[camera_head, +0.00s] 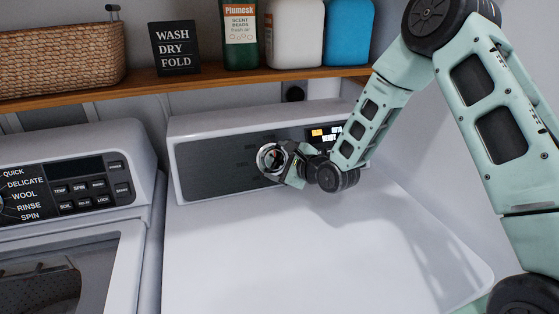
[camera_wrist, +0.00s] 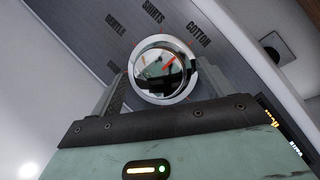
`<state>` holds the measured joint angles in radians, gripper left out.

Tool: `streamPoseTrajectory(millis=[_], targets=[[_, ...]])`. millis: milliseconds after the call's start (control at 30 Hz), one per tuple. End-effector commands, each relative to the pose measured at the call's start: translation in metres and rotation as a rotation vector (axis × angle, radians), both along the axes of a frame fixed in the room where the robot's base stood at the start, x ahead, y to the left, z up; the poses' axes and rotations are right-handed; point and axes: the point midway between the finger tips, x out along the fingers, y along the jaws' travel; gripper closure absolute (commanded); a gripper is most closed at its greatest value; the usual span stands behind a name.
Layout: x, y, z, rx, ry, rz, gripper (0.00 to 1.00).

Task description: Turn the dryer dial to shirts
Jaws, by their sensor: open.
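The dryer dial (camera_head: 268,158) is a round knob with a shiny rim on the dryer's dark panel. In the wrist view the dial (camera_wrist: 160,68) has a mirror-like face with small red marks; which way it points is hard to tell. The labels GENTLE, SHIRTS (camera_wrist: 153,12) and COTTON arc above it, with SHIRTS nearly straight above. My gripper (camera_wrist: 163,80) is open, one finger on each side of the dial's lower part. I cannot tell whether the fingers touch it. In the head view my gripper (camera_head: 278,162) is at the dial and partly hides it.
The lit display (camera_head: 323,133) is right of the dial, partly behind my arm. The washer panel (camera_head: 70,188) is at left. Above, a wooden shelf (camera_head: 120,90) holds a basket (camera_head: 60,58), a sign (camera_head: 175,47) and bottles (camera_head: 295,35). The dryer top (camera_head: 270,240) is clear.

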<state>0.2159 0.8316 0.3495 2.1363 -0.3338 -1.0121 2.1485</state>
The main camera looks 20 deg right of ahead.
Motion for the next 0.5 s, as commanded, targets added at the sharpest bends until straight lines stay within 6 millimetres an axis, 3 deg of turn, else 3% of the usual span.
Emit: streamPoseTrajectory(millis=[133,300,500], targets=[[-0.0002,-0.0001,-0.0002,0.000,0.000,0.000,0.23],[-0.0003,-0.0002,-0.0002,0.000,0.000,0.000,0.65],[-0.0004,-0.0003,0.0001,-0.005,0.001,0.003,0.65]])
